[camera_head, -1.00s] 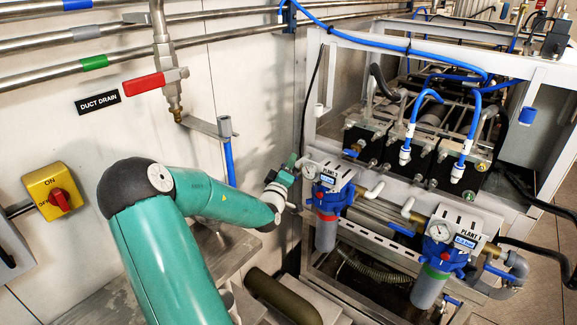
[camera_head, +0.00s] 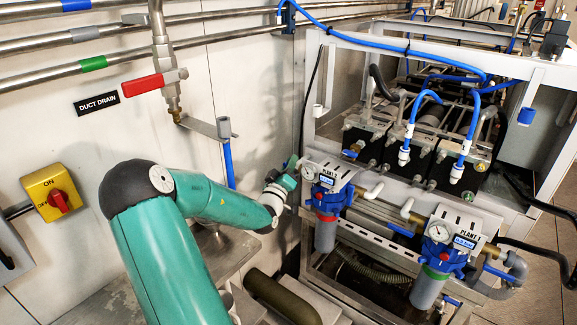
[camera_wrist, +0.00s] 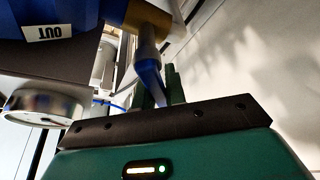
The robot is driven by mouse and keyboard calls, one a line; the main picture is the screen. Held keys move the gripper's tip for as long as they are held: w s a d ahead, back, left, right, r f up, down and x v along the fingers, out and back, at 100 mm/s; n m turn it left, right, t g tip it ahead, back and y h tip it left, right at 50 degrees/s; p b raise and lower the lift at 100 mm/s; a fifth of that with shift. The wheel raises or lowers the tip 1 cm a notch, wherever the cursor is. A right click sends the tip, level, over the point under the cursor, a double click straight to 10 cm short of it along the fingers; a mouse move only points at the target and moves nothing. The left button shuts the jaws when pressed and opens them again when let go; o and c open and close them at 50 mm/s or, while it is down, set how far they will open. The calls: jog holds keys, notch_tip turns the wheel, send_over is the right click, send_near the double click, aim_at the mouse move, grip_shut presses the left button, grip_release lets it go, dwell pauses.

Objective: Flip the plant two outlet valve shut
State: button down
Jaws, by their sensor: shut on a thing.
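The left filter unit (camera_head: 330,190) has a white plate reading PLANT, a gauge, a blue head with a red ring and a clear bowl; its plate's number is too small to read surely. My gripper (camera_head: 293,164) is at the left side of this unit, beside the gauge. In the wrist view, the outlet valve's blue lever (camera_wrist: 152,82) hangs from a brass fitting, next to an upside-down OUT label (camera_wrist: 50,32). My gripper (camera_wrist: 160,88) is shut on the lever, its green fingers on either side. The head view hides the lever behind my gripper.
A second filter unit (camera_head: 432,255) with a green ring stands to the right. A white frame (camera_head: 400,55) with blue hoses is behind. A red-handled duct drain valve (camera_head: 150,84) and a yellow switch (camera_head: 53,192) are on the left wall. A round gauge (camera_wrist: 45,105) is close to my gripper.

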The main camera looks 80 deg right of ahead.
aim_at(299, 174)
jog(key=shift+s+a+r+m+g, duration=0.2)
jog(key=shift+s+m+g, duration=0.25)
jog(key=shift+m+g, duration=1)
jog(key=shift+s+a+r+m+g, duration=0.2)
jog(key=shift+s+m+g, duration=0.3)
jog(key=shift+m, duration=2)
jog(key=shift+s+a+r+m+g, duration=0.3)
jog(key=shift+m+g, duration=0.65)
jog(key=shift+m, duration=1)
jog(key=shift+s+f+y, duration=0.15)
jog(key=shift+y, duration=0.25)
jog(key=c, duration=1.4)
grip_release()
jog(key=shift+c, duration=0.2)
jog(key=shift+s, duration=0.1)
